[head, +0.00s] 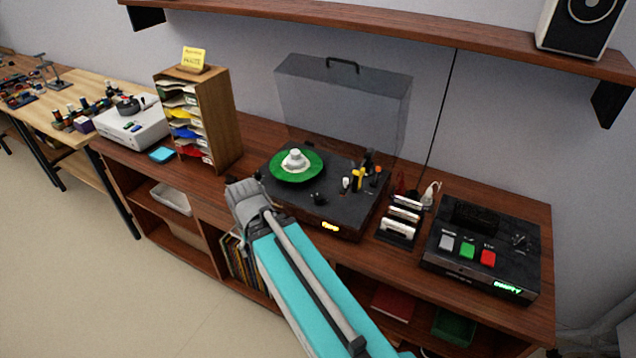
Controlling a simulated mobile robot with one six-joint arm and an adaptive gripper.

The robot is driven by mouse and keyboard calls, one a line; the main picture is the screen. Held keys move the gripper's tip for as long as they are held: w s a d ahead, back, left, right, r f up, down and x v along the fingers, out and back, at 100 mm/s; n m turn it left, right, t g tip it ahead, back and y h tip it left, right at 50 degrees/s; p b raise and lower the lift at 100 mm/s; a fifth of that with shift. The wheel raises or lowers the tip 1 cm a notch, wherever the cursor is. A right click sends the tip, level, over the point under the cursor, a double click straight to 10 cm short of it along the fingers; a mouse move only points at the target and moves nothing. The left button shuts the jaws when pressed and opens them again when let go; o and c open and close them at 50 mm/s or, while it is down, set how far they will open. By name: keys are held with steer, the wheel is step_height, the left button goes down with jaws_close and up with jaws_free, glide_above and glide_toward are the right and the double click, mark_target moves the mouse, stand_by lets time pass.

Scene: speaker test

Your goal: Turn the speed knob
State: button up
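A black turntable (335,217) stands on the wooden cabinet with its clear lid (343,100) raised. A green disc with a white piece on top (296,166) lies on its platter. A small dark knob (319,198) sits on the deck near the front edge, above a lit yellow display (330,227); I cannot read a label that marks it as the speed knob. My gripper (234,184) is left of the turntable's front left corner, apart from this knob. The gripper's fingers are small and dark here, and their opening cannot be made out.
A wooden paper sorter (212,125) stands left of the turntable. A tonearm area with yellow and orange parts (357,179) is at the deck's right. A rack of white-edged items (402,215) and a black button box (483,248) stand further right. A shelf (400,25) hangs above.

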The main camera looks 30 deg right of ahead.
step_height(320, 180, up, 20)
steer(key=p, duration=1.8)
steer(key=shift+f, duration=0.25)
steer(key=c, duration=0.3)
